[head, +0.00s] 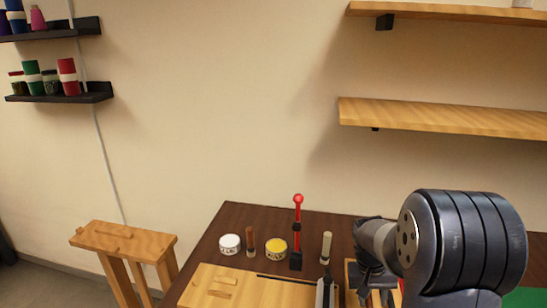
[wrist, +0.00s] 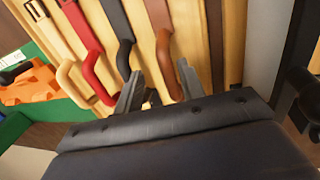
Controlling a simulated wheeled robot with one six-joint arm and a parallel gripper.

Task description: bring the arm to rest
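My gripper (wrist: 160,80) shows in the wrist view with its two grey fingers apart and nothing clearly between them. Beyond the fingers are straps with bent ends: a red strap (wrist: 88,55), a black strap (wrist: 117,35) and a brown strap (wrist: 163,35). They lie over pale wooden slats. I cannot tell whether a finger touches a strap. In the head view my arm is at the lower right, bent down over the table, and its fingertips are mostly hidden.
A dark table (head: 247,212) holds a white tin (head: 230,243), a yellow tin (head: 276,247), a red-handled tool (head: 298,215) and a wooden board (head: 215,275). Wooden shelves (head: 440,117) are above right. A wooden stand (head: 125,240) is left. A green tray (wrist: 15,127) holds an orange piece (wrist: 32,85).

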